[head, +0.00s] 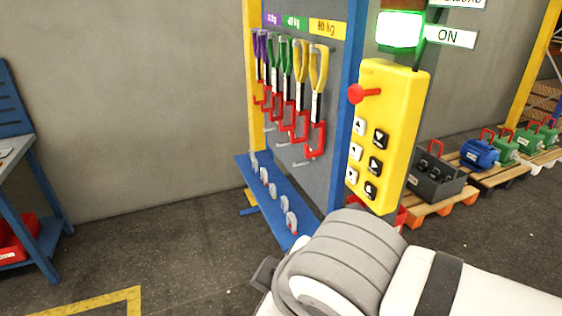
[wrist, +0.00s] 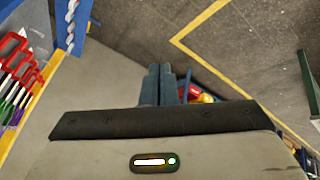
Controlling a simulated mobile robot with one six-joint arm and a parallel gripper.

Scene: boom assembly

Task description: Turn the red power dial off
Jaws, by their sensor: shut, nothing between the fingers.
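The red power dial (head: 363,93) sticks out from the upper left of the yellow control box (head: 392,110) in the head view. Black and white arrow buttons sit below it. A lit green lamp (head: 400,30) and an ON sign (head: 450,36) stand above the box. My arm is low in the head view, below the box, and hides its gripper fingers. In the wrist view my gripper (wrist: 158,75) is shut and empty, its two fingers side by side. The dial does not show in the wrist view.
A blue-framed rack (head: 300,90) with hanging slings stands left of the box, with a blue shelf (head: 262,200) of shackles below. A blue workbench (head: 25,170) is at far left. Pallets with a grey crate (head: 432,180) and motors stand right. Floor between bench and rack is clear.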

